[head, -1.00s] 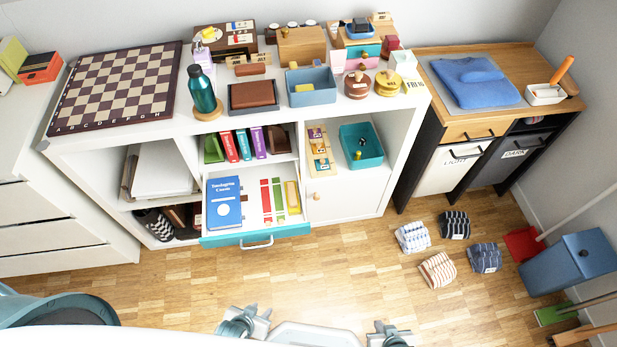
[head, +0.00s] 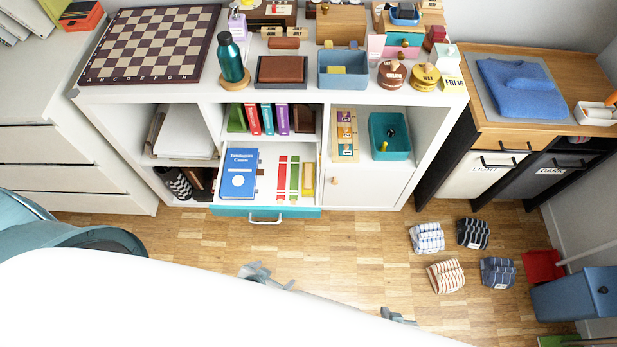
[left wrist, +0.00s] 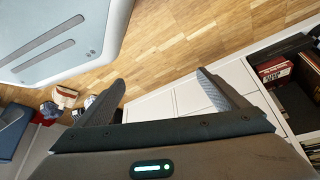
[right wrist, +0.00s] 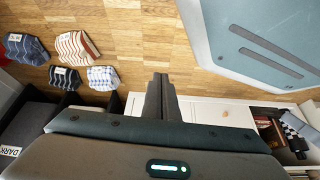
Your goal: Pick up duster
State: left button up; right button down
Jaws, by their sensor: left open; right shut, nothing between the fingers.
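I cannot make out for certain which thing is the duster. The open teal-fronted drawer (head: 232,212) holds a blue card box (head: 240,180), red and green strips (head: 282,178) and a yellow block (head: 308,180) at its right side. My left gripper (head: 268,276) is low in front of the drawer, partly hidden by my white body. In the left wrist view its fingers (left wrist: 160,92) are spread and empty. My right gripper (head: 398,316) is further right above the floor, mostly hidden. In the right wrist view its fingers (right wrist: 160,96) are together with nothing between them.
The white shelf (head: 364,186) bears a chessboard (head: 150,42), a teal bottle (head: 231,60) and several boxes. Several striped cloth bundles (head: 445,275) lie on the floor at right, near a red dustpan (head: 541,266) and a blue bin (head: 577,293).

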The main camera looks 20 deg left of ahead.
pick_arm(q)
jog(key=shift+o, duration=0.3)
notch_tip(320, 180, up, 8)
jog(key=w, duration=0.2)
jog(key=shift+w+a, duration=0.2)
jog(key=shift+w, duration=0.1)
notch_tip(320, 180, up, 17)
jog(key=w+m+g, duration=0.1)
jog(key=w+d+r+m+h, duration=0.1)
jog(key=w+d+m, duration=0.1)
jog(key=w, duration=0.2)
jog(key=w+d+r+m+h, duration=0.1)
jog(key=w+d+r+m, duration=0.1)
jog(key=w, duration=0.3)
jog(key=w+d+r+m+g+h, duration=0.1)
jog(key=w+d+r+m, duration=0.1)
jog(key=w+d+m, duration=0.1)
jog(key=shift+w+m+h, duration=0.3)
jog(key=shift+w+m, duration=0.3)
jog(key=shift+w, duration=0.6)
jog(key=w+a+r+m+g, duration=0.2)
jog(key=w+a+r, duration=0.3)
jog(key=w+a, duration=0.4)
jog(key=shift+r+m, duration=0.15)
jog(key=shift+m, duration=0.55)
pick_arm(e)
jog(key=shift+s+d, duration=0.15)
jog(key=shift+d, duration=0.15)
